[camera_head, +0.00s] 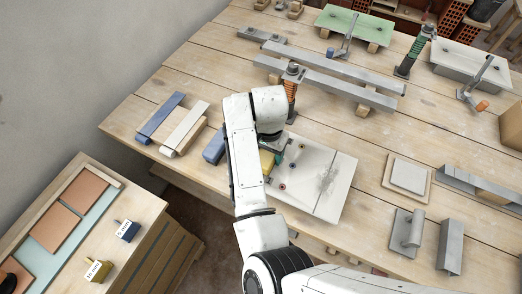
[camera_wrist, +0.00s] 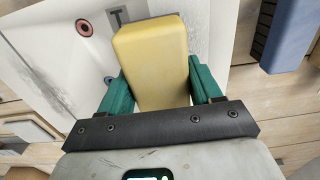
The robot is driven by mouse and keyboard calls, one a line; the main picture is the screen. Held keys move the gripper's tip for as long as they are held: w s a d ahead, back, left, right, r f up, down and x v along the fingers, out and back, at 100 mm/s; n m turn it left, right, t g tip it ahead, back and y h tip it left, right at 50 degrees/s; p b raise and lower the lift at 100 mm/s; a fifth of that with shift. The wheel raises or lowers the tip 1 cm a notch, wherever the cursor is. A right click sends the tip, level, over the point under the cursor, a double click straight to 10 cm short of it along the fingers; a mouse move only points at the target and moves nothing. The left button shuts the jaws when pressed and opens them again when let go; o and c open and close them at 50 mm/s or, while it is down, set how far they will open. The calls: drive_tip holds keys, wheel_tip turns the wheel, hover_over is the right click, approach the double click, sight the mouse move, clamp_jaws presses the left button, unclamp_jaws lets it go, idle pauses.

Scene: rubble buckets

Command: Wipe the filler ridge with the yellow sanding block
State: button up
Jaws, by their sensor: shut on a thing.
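My gripper (camera_wrist: 155,92) has green fingers, one on each side of the yellow sanding block (camera_wrist: 152,55), and is shut on it. In the head view the yellow block (camera_head: 267,160) shows only partly behind my arm, over the left part of a white panel (camera_head: 310,204). The panel has a seam line and a rough grey patch (camera_head: 327,178) right of the block; I cannot clearly tell the filler ridge from these marks. In the wrist view the panel (camera_wrist: 60,35) lies beyond the block, with grey smears at left. Whether the block touches the panel is unclear.
A blue block (camera_head: 214,147) lies just left of my gripper. Blue and pale bars (camera_head: 184,127) lie farther left. A clamp with an orange spring (camera_head: 291,85) stands behind my gripper by long metal rails (camera_head: 330,82). A square plate (camera_head: 408,175) lies to the right.

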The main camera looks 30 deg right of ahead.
wheel_tip(320, 180, up, 3)
drive_tip(key=p, duration=0.2)
drive_tip(key=shift+f+p, duration=0.1)
drive_tip(key=shift+p, duration=0.3)
drive_tip(key=shift+r, duration=0.65)
drive_tip(key=shift+f, duration=0.1)
